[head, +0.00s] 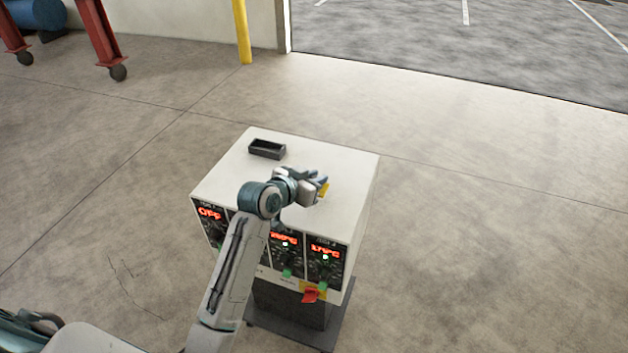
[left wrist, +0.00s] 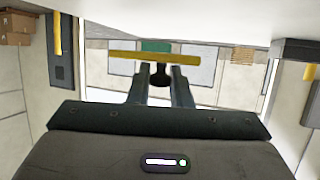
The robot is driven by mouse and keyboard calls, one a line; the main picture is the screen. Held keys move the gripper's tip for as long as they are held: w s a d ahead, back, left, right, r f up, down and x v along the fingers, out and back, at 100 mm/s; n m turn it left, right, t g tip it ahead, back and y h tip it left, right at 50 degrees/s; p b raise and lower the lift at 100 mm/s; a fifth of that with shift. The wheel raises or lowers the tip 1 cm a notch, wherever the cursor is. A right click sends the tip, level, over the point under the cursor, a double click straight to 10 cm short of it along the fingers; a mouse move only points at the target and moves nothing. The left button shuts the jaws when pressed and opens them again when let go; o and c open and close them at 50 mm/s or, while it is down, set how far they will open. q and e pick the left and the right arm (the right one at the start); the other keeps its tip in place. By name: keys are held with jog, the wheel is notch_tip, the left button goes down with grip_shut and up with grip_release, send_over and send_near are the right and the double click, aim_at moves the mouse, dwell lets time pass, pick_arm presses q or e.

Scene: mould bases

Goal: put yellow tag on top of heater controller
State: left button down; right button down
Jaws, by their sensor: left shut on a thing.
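The heater controller (head: 353,168) is a white box with a flat top and dark front panels with red lit displays. My left gripper (head: 319,182) is over the right part of its top and is shut on the yellow tag (head: 325,190). In the left wrist view, the yellow tag (left wrist: 153,59) is a thin bar lying across the fingertips of the left gripper (left wrist: 160,78), with a dark piece between the fingers. Whether the tag touches the top is unclear. My left arm hides part of the controller's front. My right gripper is not in view.
A small black open tray (head: 267,150) sits at the back left of the controller's top. The controller stands on a dark pedestal (head: 290,306). The concrete floor around is clear.

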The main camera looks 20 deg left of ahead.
pick_arm(q)
jog(key=shift+w+a+f, duration=0.15)
jog(key=shift+w+a, duration=0.1)
jog(key=shift+w, duration=0.3)
notch_tip(320, 180, down, 2)
jog(key=shift+f+p, duration=0.15)
jog(key=shift+p, duration=0.45)
jog(key=shift+f, duration=0.5)
jog(key=shift+f, duration=0.1)
jog(key=c, duration=1.3)
grip_release()
